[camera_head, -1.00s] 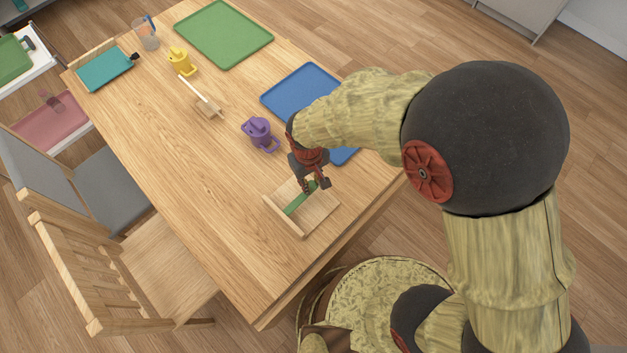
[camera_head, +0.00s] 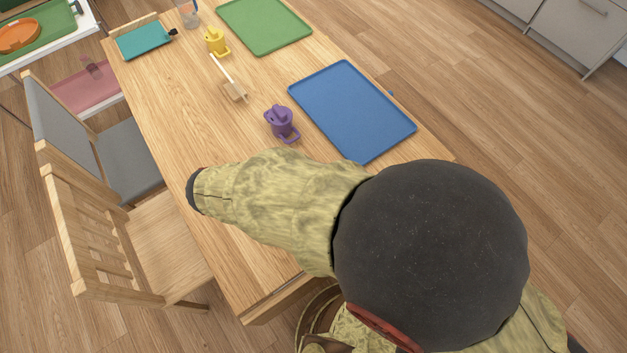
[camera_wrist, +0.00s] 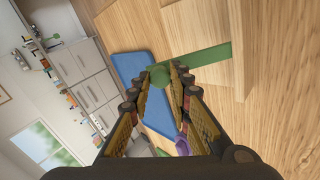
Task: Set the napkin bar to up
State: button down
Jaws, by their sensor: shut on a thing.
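The napkin bar (camera_wrist: 205,57) is a green bar with a rounded green end, on a pale wooden holder (camera_wrist: 186,24), in the wrist view. My gripper (camera_wrist: 159,77) is shut on the bar's rounded end, with a fingertip on each side. The bar runs from the fingers to the right, across the wooden holder. In the head view, my arm hides the holder, the bar and the gripper. I cannot tell the bar's exact angle to its base.
A blue tray (camera_head: 352,108), a purple lidded jug (camera_head: 281,122) and a small wooden piece with a pale lever (camera_head: 229,80) are on the table beyond my arm. A yellow jug (camera_head: 216,41), a green tray (camera_head: 265,23) and a teal board (camera_head: 143,41) are farther back. Chairs stand at left.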

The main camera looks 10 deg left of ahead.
jog(key=shift+s+a+r+t+h+b, duration=0.2)
jog(key=shift+s+a+t+h+b, duration=0.2)
jog(key=shift+s+a+t+h, duration=0.6)
jog(key=shift+s+a+t+h+b, duration=0.2)
jog(key=shift+s+a+t+h, duration=0.35)
jog(key=shift+s+t, duration=0.2)
jog(key=shift+s+a+t+h+b, duration=0.15)
jog(key=shift+s+a+t+h, duration=0.35)
jog(key=shift+s+t, duration=0.25)
jog(key=shift+a, duration=0.1)
jog(key=c, duration=1.7)
grip_release()
jog(key=shift+o, duration=0.4)
